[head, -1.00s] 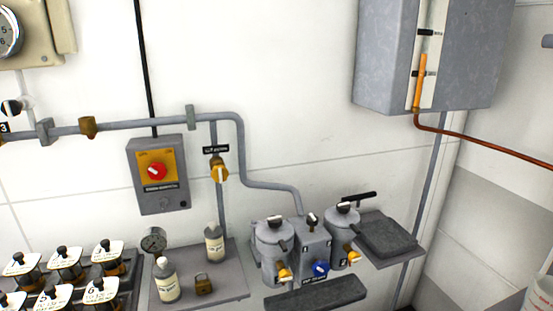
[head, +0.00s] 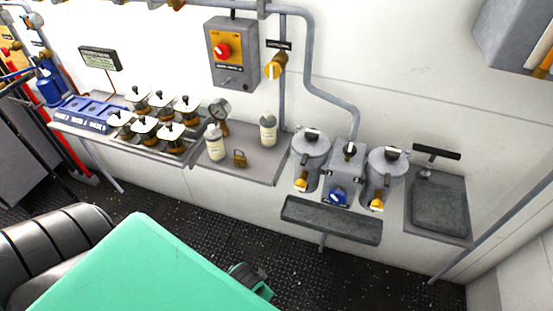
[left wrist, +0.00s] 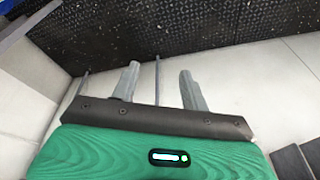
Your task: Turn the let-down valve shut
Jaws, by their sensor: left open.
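A yellow-handled valve (head: 274,67) sits on the vertical grey pipe at the upper middle of the head view, under a small dark label (head: 279,45) that I cannot read for certain. A blue-handled valve (head: 338,197) is low on the block between two grey pots. Each pot has a yellow tap, the left one (head: 301,182) and the right one (head: 377,201). My left gripper (left wrist: 158,72) is open and empty in the left wrist view, with dark floor and pale panels beyond. No valve shows there. My right gripper is not in view.
A control box with a red knob (head: 222,52) hangs left of the pipe valve. Bottles, a gauge (head: 220,108) and a padlock (head: 239,158) stand on the shelf. A grey trough (head: 331,220) juts out below the pots. The dark floor (head: 340,275) is open.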

